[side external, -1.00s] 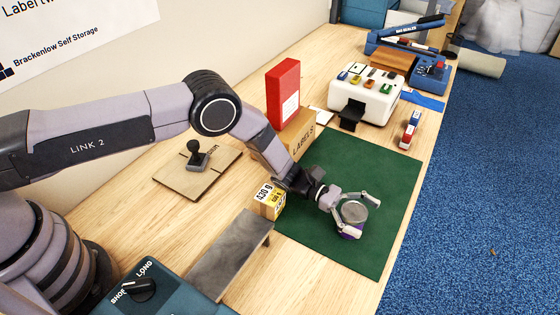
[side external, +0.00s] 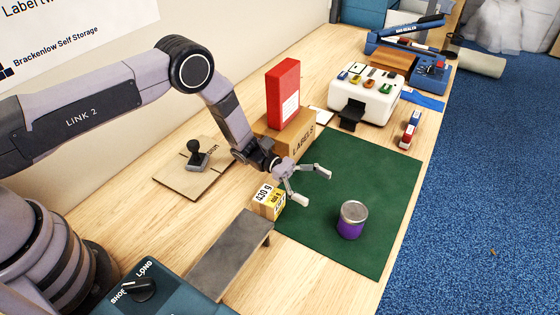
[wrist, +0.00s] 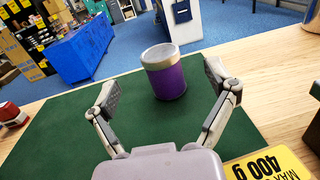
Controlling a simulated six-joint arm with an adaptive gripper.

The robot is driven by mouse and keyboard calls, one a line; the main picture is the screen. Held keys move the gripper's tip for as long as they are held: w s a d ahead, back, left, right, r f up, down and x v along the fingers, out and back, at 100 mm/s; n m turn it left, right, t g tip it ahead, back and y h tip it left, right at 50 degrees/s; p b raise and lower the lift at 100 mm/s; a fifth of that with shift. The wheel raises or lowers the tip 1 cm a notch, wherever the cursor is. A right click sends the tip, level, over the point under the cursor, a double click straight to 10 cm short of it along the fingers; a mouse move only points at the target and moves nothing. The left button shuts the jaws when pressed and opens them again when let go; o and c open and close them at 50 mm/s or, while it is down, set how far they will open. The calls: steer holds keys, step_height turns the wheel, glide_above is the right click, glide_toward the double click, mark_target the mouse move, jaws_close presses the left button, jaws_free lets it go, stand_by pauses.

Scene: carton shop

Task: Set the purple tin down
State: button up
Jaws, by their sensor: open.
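The purple tin (side external: 351,221), with a silver lid, stands upright on the green mat (side external: 390,180), towards its near right edge. In the wrist view the tin (wrist: 166,78) stands beyond and between my spread fingers, apart from both. My gripper (side external: 312,186) is open and empty, to the left of the tin and raised above the mat. Its two fingers also show in the wrist view (wrist: 165,95). Nothing hides the tin.
A small yellow-labelled box (side external: 268,201) stands close below my gripper at the mat's left edge. A red box (side external: 284,93) stands on the labels carton (side external: 290,138) behind. The mat's middle is clear.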

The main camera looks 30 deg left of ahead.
steer(key=s+a+r+m+g+y, duration=0.1)
steer(key=s+a+r+m+y, duration=0.15)
steer(key=r, duration=0.55)
steer(key=s+a+r+m+y, duration=0.2)
steer(key=a+r+m, duration=0.2)
steer(key=r, duration=0.4)
steer(key=s+a+r+m+g+y, duration=0.1)
steer(key=s+a+r+m+y, duration=0.15)
steer(key=r, duration=0.55)
steer(key=s+a+r+m+t+y, duration=0.4)
steer(key=s+a+r+y, duration=0.1)
steer(key=s+a, duration=0.5)
steer(key=s+a+r+m+t+y, duration=0.3)
steer(key=s+a+r+t+y, duration=0.2)
steer(key=s+a, duration=0.6)
steer(key=shift+s+a+r+m+y, duration=0.3)
steer(key=shift+a+m+y, duration=0.1)
steer(key=shift+y, duration=0.1)
